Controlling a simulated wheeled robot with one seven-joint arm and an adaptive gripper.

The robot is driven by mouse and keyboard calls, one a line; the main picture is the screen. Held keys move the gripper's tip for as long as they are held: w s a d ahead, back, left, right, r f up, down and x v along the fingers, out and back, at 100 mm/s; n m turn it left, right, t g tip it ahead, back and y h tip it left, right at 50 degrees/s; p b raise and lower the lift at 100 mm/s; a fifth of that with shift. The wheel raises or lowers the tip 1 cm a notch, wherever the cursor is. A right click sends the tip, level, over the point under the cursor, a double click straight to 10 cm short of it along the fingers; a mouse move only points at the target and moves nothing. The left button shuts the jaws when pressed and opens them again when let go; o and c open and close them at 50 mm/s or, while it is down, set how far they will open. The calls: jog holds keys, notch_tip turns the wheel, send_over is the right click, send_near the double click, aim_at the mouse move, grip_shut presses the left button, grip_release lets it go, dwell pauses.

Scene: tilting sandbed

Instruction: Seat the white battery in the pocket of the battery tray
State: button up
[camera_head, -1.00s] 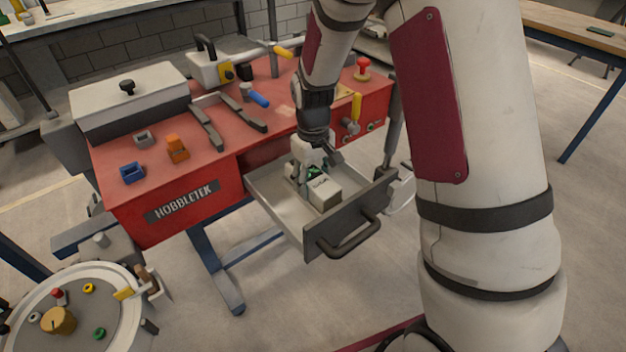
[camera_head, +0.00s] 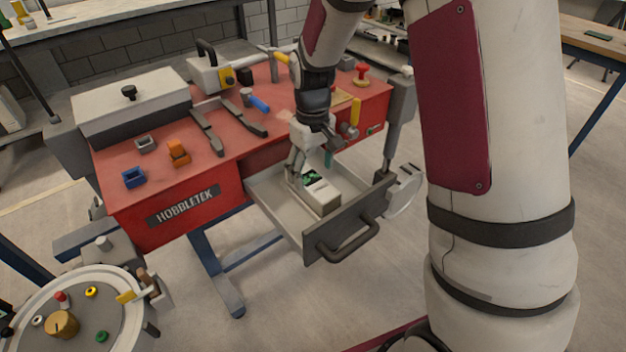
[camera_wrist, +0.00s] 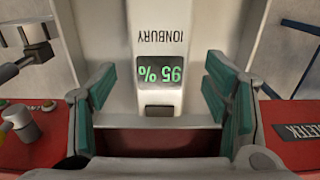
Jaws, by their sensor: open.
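The white battery (camera_head: 321,190) is in the open drawer, its green display facing up; the wrist view shows it (camera_wrist: 160,50) with the upside-down name IONBURY and a 95 % reading. The battery tray's pocket is not clearly distinguishable, and I cannot tell how the battery sits in it. My gripper (camera_head: 312,164) is just above the battery's display end in the head view. In the wrist view my gripper (camera_wrist: 160,110) is open, its teal pads apart to either side below the display, with nothing held between them.
The grey drawer (camera_head: 270,200) is pulled out from the red bench (camera_head: 240,137), with a dark front and handle. Blue (camera_head: 134,177) and orange (camera_head: 178,153) blocks lie on the bench top. A round station with coloured knobs (camera_head: 75,315) stands at lower left.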

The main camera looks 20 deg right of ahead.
aim_at(312, 181)
jog(key=s+r, duration=0.3)
jog(key=r, duration=0.4)
jog(key=s+r, duration=0.3)
jog(key=r, duration=0.3)
jog(key=s+r+m+t, duration=0.1)
jog(key=s+r, duration=0.2)
jog(key=s, duration=1)
jog(key=s+r+m, duration=0.2)
jog(key=s+r, duration=0.1)
jog(key=s, duration=1)
jog(key=shift+r+m+t+p, duration=0.3)
jog(key=shift+r+t+p, duration=0.05)
jog(key=shift+t+p, duration=0.1)
jog(key=shift+r, duration=0.1)
notch_tip(312, 181, up, 13)
jog(key=t+p, duration=0.2)
jog(key=p, duration=0.9)
jog(key=shift+d+f, duration=0.15)
jog(key=shift+f, duration=0.05)
